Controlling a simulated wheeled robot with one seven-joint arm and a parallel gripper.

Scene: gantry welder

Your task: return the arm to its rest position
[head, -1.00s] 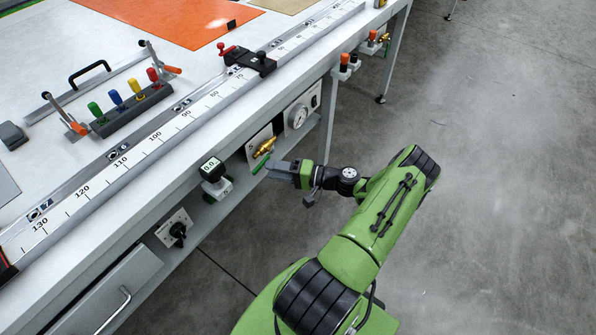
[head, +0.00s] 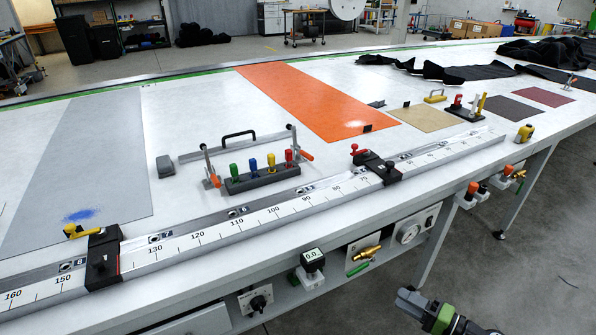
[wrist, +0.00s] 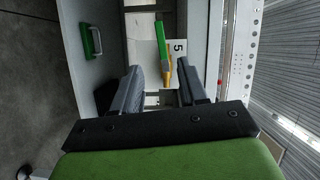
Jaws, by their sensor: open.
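My green arm and gripper (head: 425,300) show at the bottom right edge in the head view, in front of the white bench (head: 330,262) and apart from it. In the wrist view my gripper (wrist: 160,82) has its two dark fingers spread apart with nothing held between them. Past the fingertips, a brass fitting with a green handle (wrist: 161,45) shows on a pale plate on the bench front. In the head view the brass fitting (head: 367,253) sits left of the gauge, with its green handle (head: 359,268) below it. Most of my arm is out of the head view.
A round gauge (head: 408,233), a small display box (head: 311,262) and a black knob (head: 257,302) are on the bench front. Grey bench legs (head: 527,190) stand at right. The ruler rail (head: 235,226) runs along the bench edge.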

